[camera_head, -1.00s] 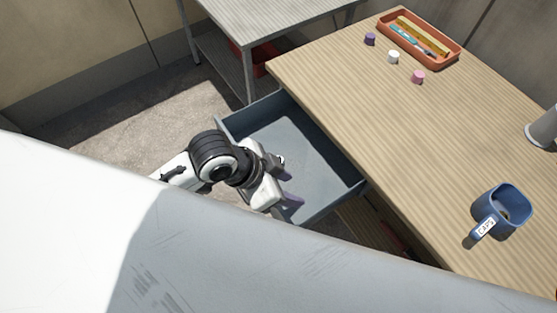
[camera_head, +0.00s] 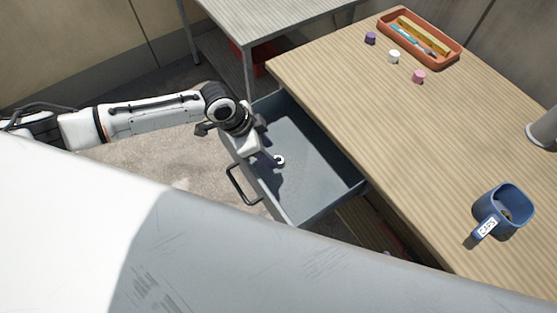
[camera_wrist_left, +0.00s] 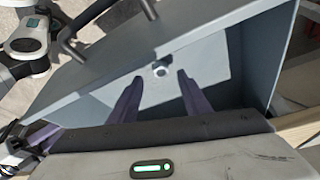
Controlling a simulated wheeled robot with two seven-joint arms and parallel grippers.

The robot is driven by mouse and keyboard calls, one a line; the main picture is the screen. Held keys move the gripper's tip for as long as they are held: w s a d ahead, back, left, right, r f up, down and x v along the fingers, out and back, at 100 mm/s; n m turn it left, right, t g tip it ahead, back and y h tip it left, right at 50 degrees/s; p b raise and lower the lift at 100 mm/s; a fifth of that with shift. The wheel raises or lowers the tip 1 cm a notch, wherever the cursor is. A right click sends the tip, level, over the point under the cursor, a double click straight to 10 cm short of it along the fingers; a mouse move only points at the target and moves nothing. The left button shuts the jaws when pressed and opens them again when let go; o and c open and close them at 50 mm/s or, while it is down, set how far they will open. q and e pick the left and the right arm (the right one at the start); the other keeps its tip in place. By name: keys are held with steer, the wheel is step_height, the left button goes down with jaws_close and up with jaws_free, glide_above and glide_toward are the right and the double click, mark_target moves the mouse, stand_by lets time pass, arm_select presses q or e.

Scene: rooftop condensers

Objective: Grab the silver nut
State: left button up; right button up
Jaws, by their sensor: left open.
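The silver nut (camera_head: 279,160) lies on the floor of the open grey drawer (camera_head: 318,158). In the left wrist view the nut (camera_wrist_left: 160,70) shows beyond the fingertips, roughly centred between them. My left gripper (camera_wrist_left: 155,85) is open and empty, its two purple fingers apart and pointing toward the nut without touching it. In the head view my left gripper (camera_head: 272,160) reaches over the drawer's front wall, just left of the nut. My right gripper is not in either view.
The drawer's handle (camera_head: 240,186) and front wall lie below my left arm. The wooden desk (camera_head: 400,130) holds a blue caps mug (camera_head: 502,211), an orange tray (camera_head: 448,58), and purple (camera_head: 370,38), white (camera_head: 394,56) and pink (camera_head: 418,76) caps. A grey table (camera_head: 275,20) stands behind.

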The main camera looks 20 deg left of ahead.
mark_target(277, 160)
arm_select(q)
steer(key=x, duration=0.5)
steer(key=shift+w, duration=0.1)
jaws_close()
